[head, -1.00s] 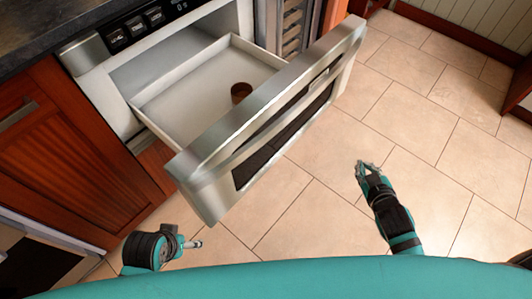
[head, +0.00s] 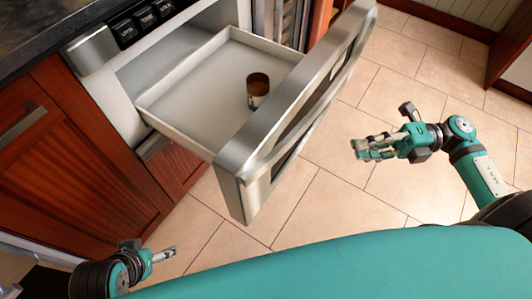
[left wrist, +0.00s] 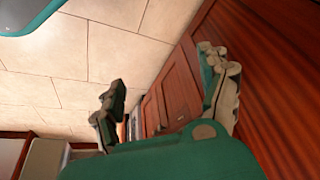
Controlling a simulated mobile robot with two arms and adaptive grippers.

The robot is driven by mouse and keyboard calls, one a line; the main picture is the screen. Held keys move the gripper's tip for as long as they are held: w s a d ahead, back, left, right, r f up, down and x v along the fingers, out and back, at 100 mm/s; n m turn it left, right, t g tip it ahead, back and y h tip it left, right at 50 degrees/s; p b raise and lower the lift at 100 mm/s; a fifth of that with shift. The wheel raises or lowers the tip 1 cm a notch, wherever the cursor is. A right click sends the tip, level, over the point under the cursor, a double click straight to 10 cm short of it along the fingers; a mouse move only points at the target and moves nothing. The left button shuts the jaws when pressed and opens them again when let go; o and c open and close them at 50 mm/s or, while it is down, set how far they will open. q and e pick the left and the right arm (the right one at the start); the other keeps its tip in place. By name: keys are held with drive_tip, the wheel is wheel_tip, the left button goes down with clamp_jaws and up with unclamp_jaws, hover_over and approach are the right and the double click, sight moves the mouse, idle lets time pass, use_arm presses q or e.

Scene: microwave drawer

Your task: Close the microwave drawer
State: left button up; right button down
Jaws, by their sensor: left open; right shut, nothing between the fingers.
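The microwave drawer (head: 205,92) is pulled out from the cabinet, with its steel front panel (head: 240,165) facing the floor area in front of me. A small brown-topped container (head: 258,88) stands inside the drawer. My right gripper (head: 362,148) is shut and empty, in front of the drawer panel and to its right, apart from it. My left gripper (head: 170,254) is low at the left, below the panel's near corner and apart from it. In the left wrist view the left gripper (left wrist: 165,92) is open, its two fingers apart with nothing between them.
Red-brown wooden cabinets (head: 75,150) stand to the left, under a dark countertop (head: 40,25). The left wrist view shows a wooden cabinet face (left wrist: 265,70) close to one finger. The tiled floor (head: 325,205) is clear in front of the drawer.

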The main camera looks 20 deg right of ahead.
use_arm(q)
drive_tip(key=w+d+r+t+b, duration=0.1)
drive_tip(key=w+r+t, duration=0.1)
drive_tip(key=w, duration=0.3)
drive_tip(key=shift+w+d+r+t+h, duration=0.15)
drive_tip(key=shift+w+d+t+h, duration=0.2)
drive_tip(key=shift+t, duration=0.35)
use_arm(e)
drive_tip(key=w+a+g, duration=0.1)
drive_tip(key=w+a, duration=0.2)
drive_tip(key=a, duration=0.9)
drive_tip(key=shift+a+f+n, duration=0.15)
drive_tip(key=shift+a+n, duration=0.05)
drive_tip(key=shift+n, duration=0.1)
use_arm(q)
drive_tip(key=shift+s, duration=0.1)
